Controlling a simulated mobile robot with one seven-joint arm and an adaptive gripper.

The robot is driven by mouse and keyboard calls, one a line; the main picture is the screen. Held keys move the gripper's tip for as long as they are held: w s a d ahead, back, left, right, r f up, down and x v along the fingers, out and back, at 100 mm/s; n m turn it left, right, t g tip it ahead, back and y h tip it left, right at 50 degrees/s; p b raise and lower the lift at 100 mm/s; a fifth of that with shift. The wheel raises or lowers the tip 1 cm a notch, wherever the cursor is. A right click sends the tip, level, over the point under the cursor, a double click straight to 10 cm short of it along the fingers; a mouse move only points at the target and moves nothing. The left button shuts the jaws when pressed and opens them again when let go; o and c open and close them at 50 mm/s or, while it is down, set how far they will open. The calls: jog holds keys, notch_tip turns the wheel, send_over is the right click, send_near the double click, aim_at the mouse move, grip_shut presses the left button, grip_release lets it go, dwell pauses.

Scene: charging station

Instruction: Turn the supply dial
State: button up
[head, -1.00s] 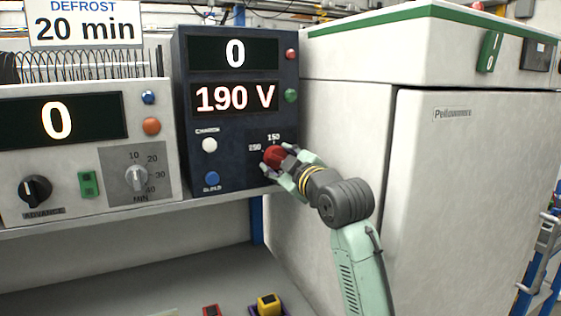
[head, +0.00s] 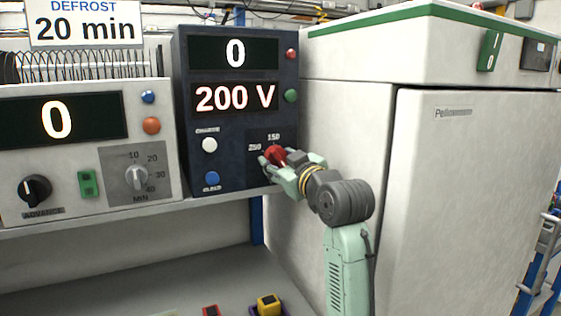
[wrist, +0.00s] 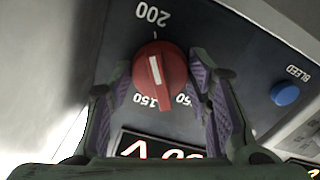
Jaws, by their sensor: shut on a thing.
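The red supply dial (head: 274,154) is on the lower right of the dark blue supply unit (head: 235,122), whose lower display (head: 236,97) reads 200 V and upper display (head: 235,53) reads 0. My gripper (head: 279,167) is shut on the dial. In the wrist view the dial (wrist: 160,78) sits between the purple-padded fingers of my gripper (wrist: 165,90), with its white pointer line and the marks 150, 200 and part of a third around it. The fingers partly cover the scale.
White CHARGE (head: 209,145) and blue BLEED (head: 211,178) buttons are left of the dial. A timer unit (head: 75,150) stands to the left, below a DEFROST 20 min sign (head: 84,22). A large white cabinet (head: 470,200) is close on the right.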

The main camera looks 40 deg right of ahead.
jog(key=shift+m, duration=0.5)
jog(key=o, duration=1.2)
jog(key=shift+c, duration=0.2)
jog(key=shift+s, duration=0.1)
jog(key=v, duration=1.2)
